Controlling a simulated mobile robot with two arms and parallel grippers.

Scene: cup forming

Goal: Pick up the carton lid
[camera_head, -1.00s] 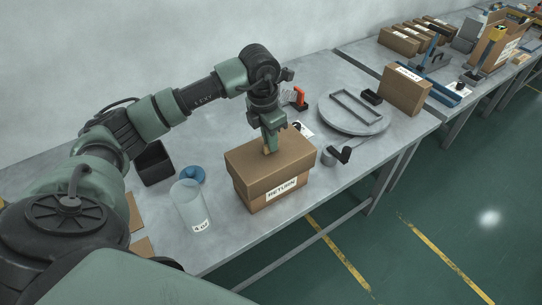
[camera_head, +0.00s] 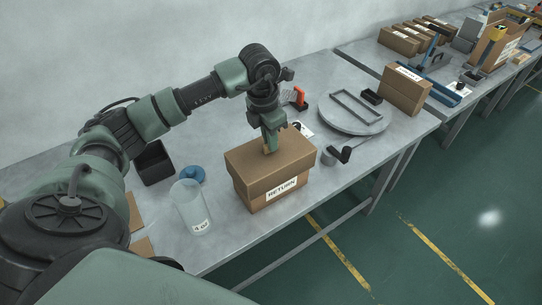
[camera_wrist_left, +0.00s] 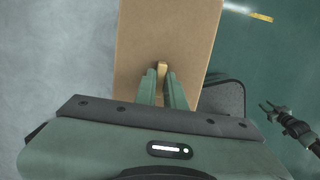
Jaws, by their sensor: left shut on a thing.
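The carton lid (camera_head: 255,168) is a brown cardboard cover on a brown carton (camera_head: 262,200) with a RETURN label on its front. My left gripper (camera_head: 269,150) points down at the top of the lid. In the left wrist view, its green fingers (camera_wrist_left: 163,75) are shut on a small tan tab (camera_wrist_left: 162,68) standing up from the lid top (camera_wrist_left: 165,35). The lid appears to sit on the carton; I cannot tell whether there is a gap. My right gripper (camera_wrist_left: 270,107) shows small at the right of the left wrist view, its prongs apart and empty.
A clear cup (camera_head: 190,208) and a blue round piece (camera_head: 192,175) stand left of the carton. A black bin (camera_head: 154,163) is behind them. A round grey plate (camera_head: 345,122) and a dark-handled tool (camera_head: 340,155) lie to the right. The table's front edge is close to the carton.

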